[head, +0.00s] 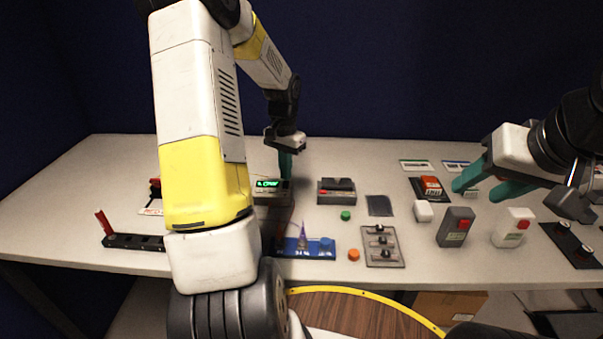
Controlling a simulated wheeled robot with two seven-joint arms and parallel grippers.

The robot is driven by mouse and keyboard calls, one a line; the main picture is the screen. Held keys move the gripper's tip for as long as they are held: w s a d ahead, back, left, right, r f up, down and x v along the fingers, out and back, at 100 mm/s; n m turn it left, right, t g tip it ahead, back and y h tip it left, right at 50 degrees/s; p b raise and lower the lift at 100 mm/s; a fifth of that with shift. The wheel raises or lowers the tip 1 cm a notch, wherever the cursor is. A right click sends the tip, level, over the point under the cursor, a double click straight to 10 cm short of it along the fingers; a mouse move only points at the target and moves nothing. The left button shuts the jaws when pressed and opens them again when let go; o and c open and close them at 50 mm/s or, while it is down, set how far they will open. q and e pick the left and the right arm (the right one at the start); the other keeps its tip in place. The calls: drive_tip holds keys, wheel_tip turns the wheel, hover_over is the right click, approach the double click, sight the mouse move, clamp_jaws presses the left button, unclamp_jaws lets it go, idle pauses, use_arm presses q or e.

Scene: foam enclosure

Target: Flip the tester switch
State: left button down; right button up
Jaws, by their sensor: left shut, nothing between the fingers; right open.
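A small box with a lit green display (268,184), which looks like the tester, sits on the table. My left arm partly covers its left side. My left gripper (286,172) is shut and empty, with its teal fingers pointing down at the back right edge of this box. I cannot tell whether they touch it, and the switch cannot be made out. My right gripper (487,190) is open and empty, above the right side of the table near a red-topped device (431,187).
A grey box (337,191) stands right of the tester. A blue board (307,247), a grey switch plate (383,245), green (346,215) and orange (354,255) buttons lie in front. Grey (455,227) and white (513,228) switch boxes stand right. The back middle is clear.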

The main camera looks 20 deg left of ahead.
use_arm(q)
drive_tip(key=shift+f, duration=0.75)
idle(0.3)
drive_tip(key=shift+r, duration=3.5)
drive_tip(key=shift+s+d+r, duration=0.1)
drive_tip(key=shift+r, duration=0.05)
drive_tip(key=s+d+r+t, duration=0.3)
drive_tip(key=s+d+r, duration=0.3)
drive_tip(key=s+r, duration=0.4)
drive_tip(key=s+d+r+n+t+h, duration=0.1)
drive_tip(key=s+d+r, duration=0.1)
drive_tip(key=s, duration=0.4)
drive_tip(key=s+d+r+n+t+h, duration=0.1)
drive_tip(key=s+d+r+t, duration=0.1)
drive_tip(key=s+d, duration=0.2)
drive_tip(key=s, duration=0.3)
drive_tip(key=shift+d+r, duration=0.3)
drive_tip(key=shift+r, duration=0.1)
drive_tip(key=shift+w, duration=0.1)
